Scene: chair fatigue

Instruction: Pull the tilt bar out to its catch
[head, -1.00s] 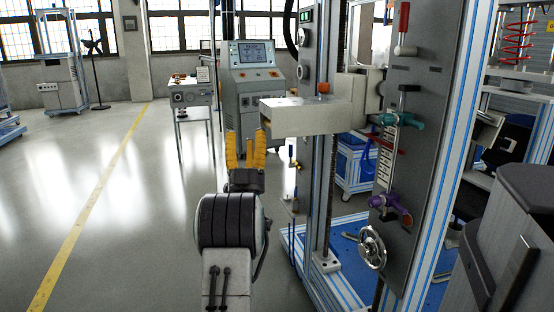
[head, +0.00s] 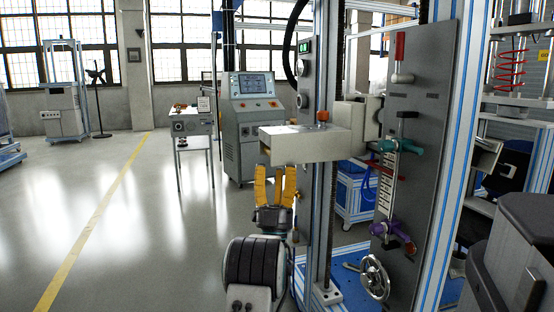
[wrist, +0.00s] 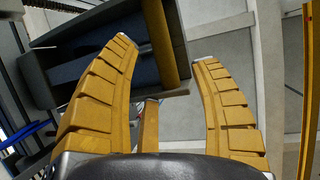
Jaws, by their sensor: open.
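A pale box-shaped beam (head: 300,147) juts left from the test rig's column in the head view, with a brownish edge at its open end. In the wrist view a dark hollow housing (wrist: 85,60) shows, with a brass-coloured bar (wrist: 160,30) across it; I cannot tell for sure whether this is the tilt bar. My gripper (head: 275,178) is open and points up, just below the left end of the beam in the head view. In the wrist view its yellow fingers (wrist: 165,52) stand apart just short of the housing, with nothing visibly held between them.
The grey rig panel (head: 425,120) carries a teal clamp (head: 402,146), a purple clamp (head: 390,231) and a handwheel (head: 374,277). The rig's upright (head: 322,200) stands close to the right of my gripper. A control console (head: 255,110) stands behind. The floor (head: 150,210) to the left is clear.

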